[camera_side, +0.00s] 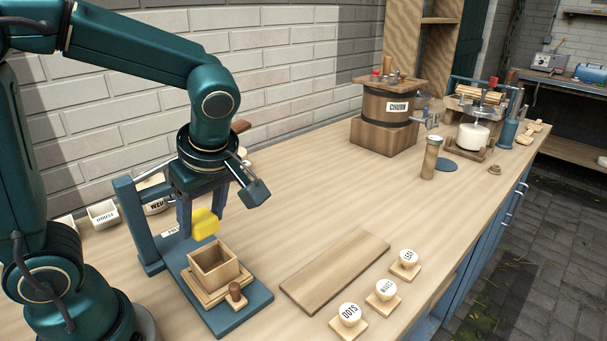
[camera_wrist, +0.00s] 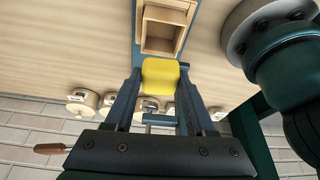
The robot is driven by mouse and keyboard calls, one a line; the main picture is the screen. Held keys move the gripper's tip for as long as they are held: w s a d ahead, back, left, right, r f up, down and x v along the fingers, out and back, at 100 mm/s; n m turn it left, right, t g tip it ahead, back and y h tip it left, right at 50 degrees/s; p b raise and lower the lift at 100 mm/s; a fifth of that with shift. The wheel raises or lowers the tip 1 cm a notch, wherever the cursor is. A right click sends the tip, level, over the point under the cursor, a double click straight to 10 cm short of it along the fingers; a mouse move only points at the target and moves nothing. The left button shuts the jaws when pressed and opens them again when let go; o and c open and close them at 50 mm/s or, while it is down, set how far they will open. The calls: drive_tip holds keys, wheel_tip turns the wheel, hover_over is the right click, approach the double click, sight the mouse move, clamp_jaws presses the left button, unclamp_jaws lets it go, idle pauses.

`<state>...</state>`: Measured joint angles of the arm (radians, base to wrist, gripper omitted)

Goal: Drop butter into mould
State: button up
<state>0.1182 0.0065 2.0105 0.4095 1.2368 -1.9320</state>
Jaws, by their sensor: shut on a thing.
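The yellow butter (camera_side: 205,224) is a small block held between the fingertips of my gripper (camera_side: 203,212), and my gripper is shut on it. In the wrist view the butter (camera_wrist: 160,76) sits between the two finger ends. The mould (camera_side: 214,267) is an open square wooden box on a blue stand. The butter is above the mould and toward its back side, apart from it. In the wrist view the mould (camera_wrist: 163,28) lies just beyond the butter, its inside showing empty.
A blue stand (camera_side: 247,315) carries the mould, with a small wooden peg (camera_side: 236,294) at its front and an upright post (camera_side: 137,224) behind. A flat wooden board (camera_side: 336,271) lies to the right. Labelled round knobs (camera_side: 384,290) stand at the front. The churn (camera_side: 388,118) is farther back.

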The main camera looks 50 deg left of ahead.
sight(209, 237)
drive_tip(key=shift+d+r+m, duration=0.15)
drive_tip(key=shift+d+m, duration=0.35)
drive_tip(key=shift+f, duration=2.2)
drive_tip(key=shift+f, duration=0.55)
drive_tip(key=shift+r, duration=0.1)
drive_tip(key=o, duration=1.3)
drive_tip(key=c, duration=0.3)
drive_tip(key=shift+c, duration=0.2)
drive_tip(key=v, duration=0.9)
drive_tip(key=shift+r, duration=0.35)
